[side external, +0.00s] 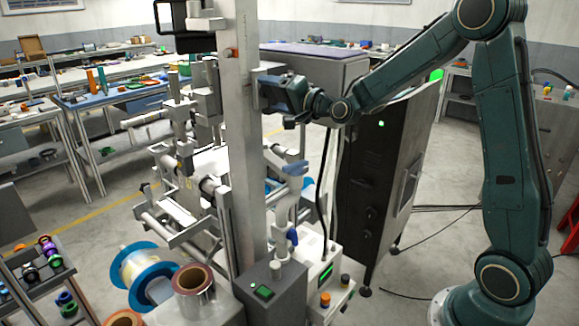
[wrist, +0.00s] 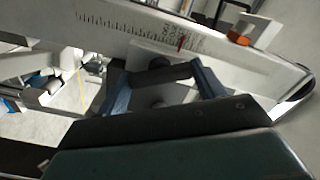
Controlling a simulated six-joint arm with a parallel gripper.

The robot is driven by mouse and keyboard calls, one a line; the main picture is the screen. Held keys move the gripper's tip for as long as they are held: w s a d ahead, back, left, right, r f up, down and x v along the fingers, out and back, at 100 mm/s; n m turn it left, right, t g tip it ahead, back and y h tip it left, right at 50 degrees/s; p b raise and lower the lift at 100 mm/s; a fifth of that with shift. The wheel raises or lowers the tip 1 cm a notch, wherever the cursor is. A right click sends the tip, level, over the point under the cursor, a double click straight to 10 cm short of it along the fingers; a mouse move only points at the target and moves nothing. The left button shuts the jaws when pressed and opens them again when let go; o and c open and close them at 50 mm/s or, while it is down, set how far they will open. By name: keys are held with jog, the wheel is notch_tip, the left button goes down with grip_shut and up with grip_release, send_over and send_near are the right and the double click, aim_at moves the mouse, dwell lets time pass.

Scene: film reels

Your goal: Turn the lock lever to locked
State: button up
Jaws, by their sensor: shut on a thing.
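My gripper (side external: 276,95) is at the right side of the tall grey column, about a third of the way down the side view. In the wrist view, its two blue-grey fingers (wrist: 162,80) stand on either side of a dark bar, which looks like the lock lever (wrist: 160,76). The bar spans from finger to finger, with a round dark hub behind it near a pale plate. The gripper is shut on this lever. In the side view the lever is hidden by the gripper and column. I cannot tell which way it is turned.
The column (side external: 241,160) carries a ruler scale (wrist: 150,27) with a red mark, and an orange block (wrist: 240,36). A blue reel (side external: 146,275) and a dark control box (side external: 272,290) stand low beside it. A tall dark cabinet (side external: 375,170) is close under my forearm.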

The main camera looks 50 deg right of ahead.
jog(key=m, duration=0.5)
jog(key=shift+m, duration=0.4)
jog(key=o, duration=1)
jog(key=shift+s, duration=0.15)
jog(key=shift+s, duration=6.8)
